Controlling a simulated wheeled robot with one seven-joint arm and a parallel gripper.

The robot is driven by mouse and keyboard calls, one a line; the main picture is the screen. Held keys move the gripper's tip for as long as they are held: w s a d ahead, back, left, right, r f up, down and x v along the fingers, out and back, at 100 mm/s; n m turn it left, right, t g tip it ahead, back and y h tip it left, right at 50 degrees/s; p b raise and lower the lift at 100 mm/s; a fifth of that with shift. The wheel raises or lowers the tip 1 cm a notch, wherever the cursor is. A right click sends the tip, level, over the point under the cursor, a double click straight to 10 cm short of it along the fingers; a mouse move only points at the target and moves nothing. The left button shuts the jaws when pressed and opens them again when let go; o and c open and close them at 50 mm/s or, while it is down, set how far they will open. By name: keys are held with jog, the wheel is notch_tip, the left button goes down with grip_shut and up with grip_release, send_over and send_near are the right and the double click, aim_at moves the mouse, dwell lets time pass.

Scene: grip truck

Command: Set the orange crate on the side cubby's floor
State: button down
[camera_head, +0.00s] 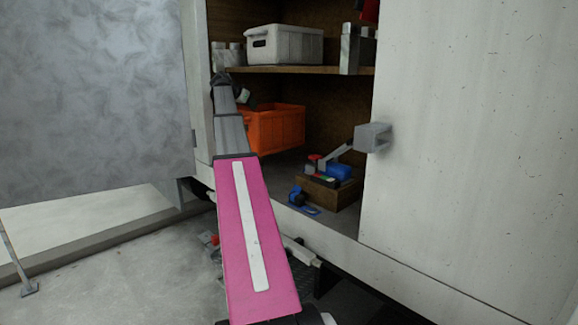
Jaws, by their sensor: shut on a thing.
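The orange crate (278,128) is inside the open side cubby, below its wooden shelf, toward the left side. My arm reaches from the bottom of the head view up to the crate's left end and covers part of it. My gripper (240,97) is at the crate's upper left, shut on the crate; its fingertips are mostly hidden. The cubby's floor (275,176) shows below and to the right of the crate. I cannot tell whether the crate's underside touches the floor, as my arm hides its lower left.
A wooden box (335,191) with tools stands on the floor at right, with a blue tape measure (298,197) beside it. A white crate (284,45) sits on the shelf (300,70) above. The open door (90,100) is at left; a latch block (373,137) juts out at right.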

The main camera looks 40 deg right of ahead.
jog(key=s+d+f, duration=0.2)
jog(key=s, duration=0.1)
jog(key=s+d+f, duration=0.2)
jog(key=d, duration=0.1)
jog(key=s+d+f, duration=0.2)
jog(key=s+f, duration=0.1)
jog(key=shift+s+d, duration=0.15)
jog(key=shift+s, duration=0.2)
jog(key=shift+f, duration=1.95)
jog(key=c, duration=1.7)
grip_release()
jog(key=shift+f, duration=0.15)
jog(key=o, duration=0.4)
jog(key=v, duration=1.2)
